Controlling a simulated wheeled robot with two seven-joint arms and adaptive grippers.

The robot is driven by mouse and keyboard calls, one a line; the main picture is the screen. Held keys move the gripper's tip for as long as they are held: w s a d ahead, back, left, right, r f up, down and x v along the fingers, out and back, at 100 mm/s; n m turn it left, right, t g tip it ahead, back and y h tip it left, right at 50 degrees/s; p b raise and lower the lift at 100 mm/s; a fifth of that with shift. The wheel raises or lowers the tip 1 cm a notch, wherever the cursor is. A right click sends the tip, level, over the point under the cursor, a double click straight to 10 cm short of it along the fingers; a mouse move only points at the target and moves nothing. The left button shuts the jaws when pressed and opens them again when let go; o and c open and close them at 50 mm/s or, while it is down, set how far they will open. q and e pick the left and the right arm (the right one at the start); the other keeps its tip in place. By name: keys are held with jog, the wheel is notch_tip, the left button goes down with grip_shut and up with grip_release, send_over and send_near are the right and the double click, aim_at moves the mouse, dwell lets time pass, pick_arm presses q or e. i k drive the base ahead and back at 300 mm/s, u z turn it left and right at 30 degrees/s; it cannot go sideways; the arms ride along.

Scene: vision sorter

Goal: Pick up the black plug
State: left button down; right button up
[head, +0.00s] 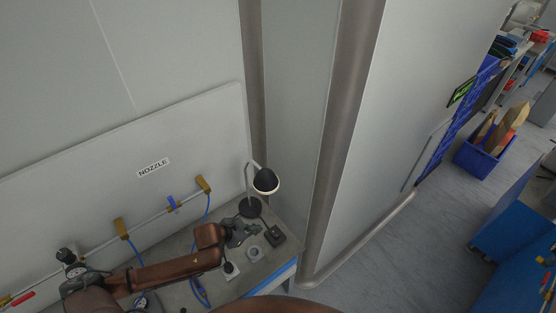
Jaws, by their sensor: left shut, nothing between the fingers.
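A small dark block (274,236), which looks like the black plug, lies on the grey bench (286,251) near its right corner. A thin dark line, perhaps a cord, runs from it towards the lamp base. My left gripper (254,229) reaches in from the left over the bench, just left of the dark block and in front of the lamp. It is shut and empty, and appears apart from the block. A small dark knob-like thing (230,267) and a grey ring-shaped part (254,254) sit in front of the gripper. My right gripper is out of view.
A desk lamp (265,181) with a black head stands behind the gripper. A wall panel marked NOZZLE (153,168) carries a rail with brass fittings and blue hoses (207,208). A metal post (345,110) and partition rise right of the bench. The floor (400,255) farther right is open.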

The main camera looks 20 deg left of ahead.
aim_at(228, 269)
jog(key=k, duration=2)
